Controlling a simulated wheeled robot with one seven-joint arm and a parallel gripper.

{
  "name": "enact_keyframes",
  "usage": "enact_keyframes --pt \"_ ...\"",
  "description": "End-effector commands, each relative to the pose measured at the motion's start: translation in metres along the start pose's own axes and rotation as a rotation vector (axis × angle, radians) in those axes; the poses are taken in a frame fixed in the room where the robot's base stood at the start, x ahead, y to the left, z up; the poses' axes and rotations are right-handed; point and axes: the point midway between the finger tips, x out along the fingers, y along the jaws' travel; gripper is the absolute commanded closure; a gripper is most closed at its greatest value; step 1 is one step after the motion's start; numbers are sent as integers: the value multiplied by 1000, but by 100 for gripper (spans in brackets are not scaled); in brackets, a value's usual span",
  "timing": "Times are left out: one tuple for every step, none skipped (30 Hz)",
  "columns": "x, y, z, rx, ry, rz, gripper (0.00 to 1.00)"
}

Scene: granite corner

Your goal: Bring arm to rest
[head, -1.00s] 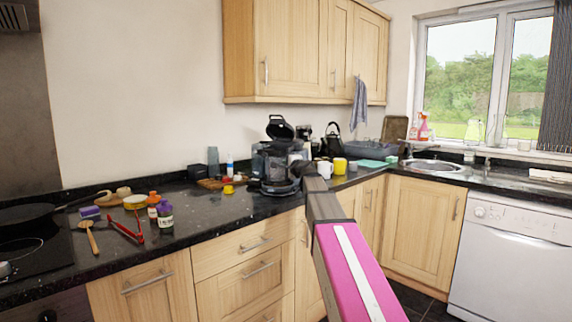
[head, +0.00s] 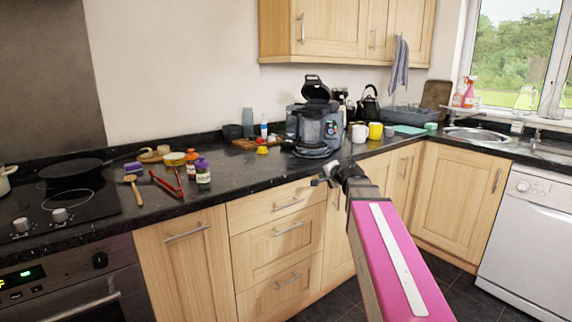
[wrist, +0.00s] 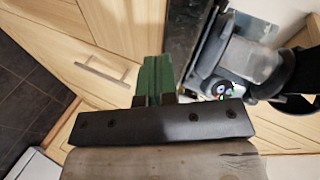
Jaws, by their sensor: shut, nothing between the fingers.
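My gripper (head: 322,180) is at the end of my pink arm in the head view, in front of the worktop's front edge and below the coffee machine (head: 317,125). In the wrist view its green fingers (wrist: 154,72) are together, with nothing between them. The fingers point toward the cabinet fronts and the worktop edge. The coffee machine also shows in the wrist view (wrist: 245,65), to the right of the fingers and apart from them.
The dark granite worktop (head: 240,188) holds bottles (head: 203,174), red tongs (head: 167,184), a wooden spoon (head: 134,188), a white mug (head: 360,133) and a yellow mug (head: 376,131). A pan (head: 72,168) sits on the hob. Drawers (head: 275,231) are below; the floor (head: 460,290) is clear at right.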

Motion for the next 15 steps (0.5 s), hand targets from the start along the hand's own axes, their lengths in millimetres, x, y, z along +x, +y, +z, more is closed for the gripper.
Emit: enact_keyframes --pt "2 28 20 -50 -42 63 100" --pt "3 42 30 -82 -66 100 100" --pt "5 62 43 -124 -101 149 100" --pt "5 76 53 -155 -127 185 100" --pt "5 91 62 -186 -154 221 100" --pt "4 110 75 -226 -191 268 100" --pt "2 124 85 -256 -220 304 100" --pt "0 138 94 -286 -249 340 100" --pt "-3 158 106 -325 -289 387 100" --pt "-6 171 114 -353 -318 422 100" --pt "-10 186 123 -381 -350 457 100" --pt "-16 204 134 -419 -392 504 100" --pt "-20 217 142 -446 -424 539 100" --pt "-25 230 150 -474 -456 572 100" --pt "-32 247 160 -509 -500 617 100"
